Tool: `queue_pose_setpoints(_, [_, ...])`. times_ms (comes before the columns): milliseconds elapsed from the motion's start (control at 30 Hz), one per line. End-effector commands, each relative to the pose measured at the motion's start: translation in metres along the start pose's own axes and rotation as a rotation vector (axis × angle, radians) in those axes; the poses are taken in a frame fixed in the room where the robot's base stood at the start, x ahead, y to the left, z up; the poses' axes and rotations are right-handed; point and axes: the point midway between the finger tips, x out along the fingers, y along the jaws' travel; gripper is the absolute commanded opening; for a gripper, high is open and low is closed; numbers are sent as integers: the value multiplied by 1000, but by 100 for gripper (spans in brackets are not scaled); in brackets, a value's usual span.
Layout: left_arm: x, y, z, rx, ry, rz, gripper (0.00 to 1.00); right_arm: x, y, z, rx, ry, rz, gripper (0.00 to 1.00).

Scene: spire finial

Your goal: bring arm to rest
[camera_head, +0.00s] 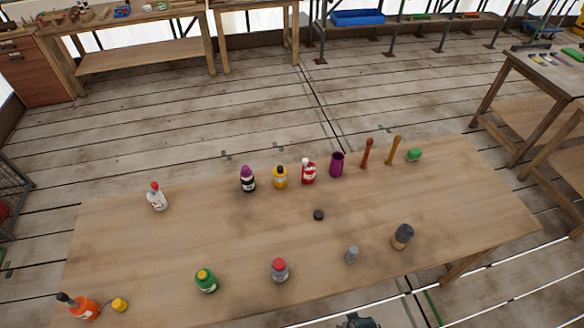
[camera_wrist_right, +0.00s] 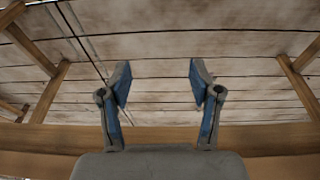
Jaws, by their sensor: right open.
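My right gripper (camera_wrist_right: 160,85) shows in the right wrist view. Its two blue-padded fingers stand wide apart with nothing between them. Beyond the fingers are floor planks, and a wooden edge (camera_wrist_right: 60,138) runs across behind the finger bases. In the head view a small dark part, apparently of my right arm, shows at the bottom edge, in front of the table (camera_head: 400,285); its fingers cannot be made out there. My left gripper is in neither view.
Several bottles stand spread over the table, including an orange one (camera_head: 84,308), a green one (camera_head: 206,281) and a red-capped one (camera_head: 279,270). A dark-topped shaker (camera_head: 402,236) and grey piece (camera_head: 351,254) stand near the front right. The table's middle is mostly clear.

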Motion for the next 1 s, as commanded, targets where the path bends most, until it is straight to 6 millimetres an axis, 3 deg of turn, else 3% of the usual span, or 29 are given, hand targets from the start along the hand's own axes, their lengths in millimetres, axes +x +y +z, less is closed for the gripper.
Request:
queue_pose_setpoints(167, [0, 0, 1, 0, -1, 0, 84, 88, -5, 50, -8, -51, -6, 63])
queue_pose_setpoints(300, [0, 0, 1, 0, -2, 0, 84, 152, -8, 113, -17, -89, -11, 63])
queue_pose_setpoints(400, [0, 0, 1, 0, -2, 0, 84, 183, -10, 163, -24, -114, -13, 63])
queue_pose_setpoints(600, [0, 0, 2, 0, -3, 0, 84, 207, -10, 241, -33, -148, -16, 63])
queue_pose_setpoints(700, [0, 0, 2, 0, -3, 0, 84, 209, -9, 260, -36, -154, -17, 63])
queue_pose_setpoints(1000, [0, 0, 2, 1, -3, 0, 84, 209, -9, 268, -37, -156, -17, 63])
